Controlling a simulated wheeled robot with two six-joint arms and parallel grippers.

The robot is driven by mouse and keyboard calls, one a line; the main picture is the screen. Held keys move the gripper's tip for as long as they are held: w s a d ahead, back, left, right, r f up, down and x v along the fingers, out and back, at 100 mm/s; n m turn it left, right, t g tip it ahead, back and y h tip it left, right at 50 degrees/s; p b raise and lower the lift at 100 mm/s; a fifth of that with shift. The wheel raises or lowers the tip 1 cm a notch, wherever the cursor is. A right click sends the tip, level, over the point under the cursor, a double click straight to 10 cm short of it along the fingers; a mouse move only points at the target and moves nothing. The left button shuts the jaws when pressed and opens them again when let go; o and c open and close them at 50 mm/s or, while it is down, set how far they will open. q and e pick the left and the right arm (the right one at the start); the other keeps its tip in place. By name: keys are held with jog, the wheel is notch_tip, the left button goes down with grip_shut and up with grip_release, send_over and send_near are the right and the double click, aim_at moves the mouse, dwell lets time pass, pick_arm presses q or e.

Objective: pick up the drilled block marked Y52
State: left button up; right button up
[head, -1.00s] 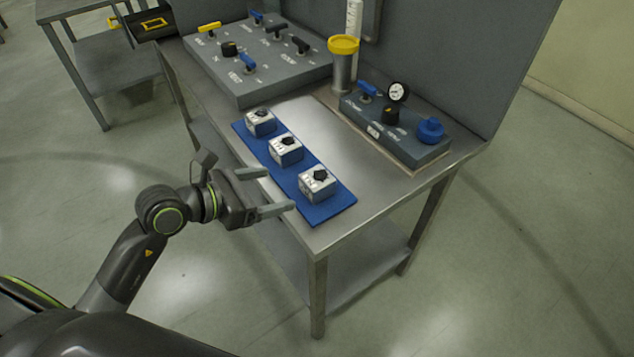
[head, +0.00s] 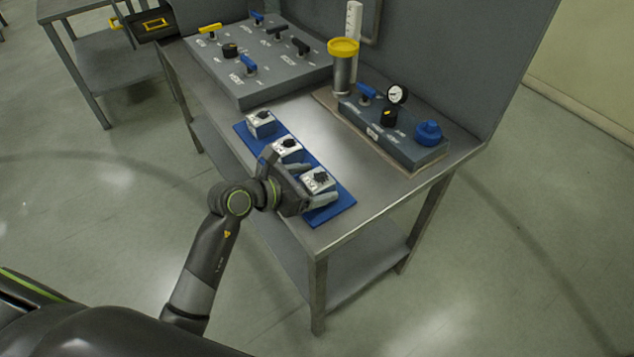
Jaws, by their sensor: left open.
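Three light drilled blocks with dark tops stand in a row on a blue mat (head: 334,208): the far block (head: 261,123), the middle block (head: 287,149) and the near block (head: 318,181). Their markings are too small to read, so I cannot tell which is Y52. My left gripper (head: 312,184) is open at the near block, with one finger on its far-left side and the other on its near side. The gripper hides part of the near block and of the mat. I cannot tell whether the fingers touch the block. My right gripper is not in view.
The mat lies along the front edge of a metal table (head: 300,100). A grey panel with several valve handles (head: 255,65) stands behind left. A second panel with a gauge (head: 395,130) and a yellow-topped cup (head: 343,65) stand behind right. Bare tabletop lies between.

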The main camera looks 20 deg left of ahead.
aim_at(324, 180)
pick_arm(q)
jog(key=shift+x, duration=1.7)
jog(key=shift+r, duration=0.1)
jog(key=c, duration=1.3)
